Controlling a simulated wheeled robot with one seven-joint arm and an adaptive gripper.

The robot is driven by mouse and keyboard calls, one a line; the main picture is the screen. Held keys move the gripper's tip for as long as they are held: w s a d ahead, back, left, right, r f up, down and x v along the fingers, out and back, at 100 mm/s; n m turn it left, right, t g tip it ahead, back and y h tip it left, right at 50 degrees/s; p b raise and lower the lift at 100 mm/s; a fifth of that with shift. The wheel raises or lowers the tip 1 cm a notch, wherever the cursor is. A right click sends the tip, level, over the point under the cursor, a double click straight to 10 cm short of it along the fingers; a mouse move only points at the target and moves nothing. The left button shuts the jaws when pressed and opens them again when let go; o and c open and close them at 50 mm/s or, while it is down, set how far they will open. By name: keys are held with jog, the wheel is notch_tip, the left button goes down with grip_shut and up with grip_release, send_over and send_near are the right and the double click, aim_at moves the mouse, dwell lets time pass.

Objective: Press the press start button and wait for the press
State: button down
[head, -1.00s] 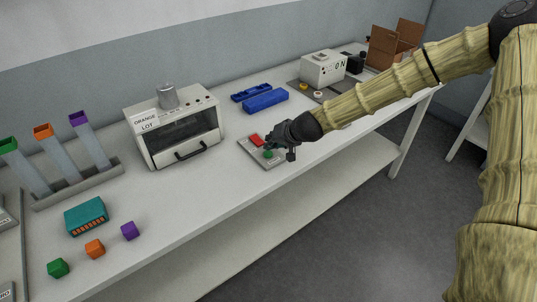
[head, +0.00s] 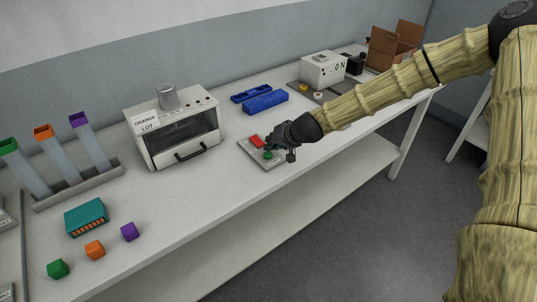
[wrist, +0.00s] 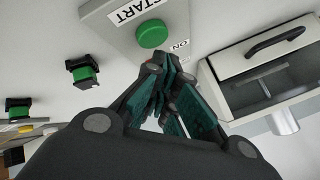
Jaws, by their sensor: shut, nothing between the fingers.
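A grey control plate with a red button (head: 257,140) and a green button (head: 268,155) lies on the bench. In the wrist view the green button (wrist: 152,34) sits beside a START label (wrist: 135,10). My gripper (head: 271,146) is low over this plate, fingers shut and empty. In the wrist view its fingertips (wrist: 166,62) are close to the green button's edge; I cannot tell whether they touch it. The white machine (head: 178,130) marked ORANGE LOT, with a cylinder on top, stands left of the plate; I cannot tell whether it is the press.
Blue parts (head: 265,101) lie behind the plate. A white box (head: 323,68) and an open cardboard box (head: 393,47) stand farther right. A teal block (head: 87,217), small coloured cubes (head: 94,249) and tubes in a rack (head: 77,187) are at left. Black-and-green parts (wrist: 83,72) show in the wrist view.

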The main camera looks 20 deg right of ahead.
aim_at(270, 153)
jog(key=shift+f, duration=0.1)
jog(key=shift+f+b, duration=0.35)
jog(key=shift+f+b, duration=0.4)
jog(key=shift+f, duration=0.15)
dwell(1.0)
jog(key=shift+r, duration=0.2)
jog(key=shift+r+p, duration=0.7)
jog(key=shift+r, duration=0.1)
jog(key=shift+r+p, duration=1.9)
jog(key=shift+r, duration=0.65)
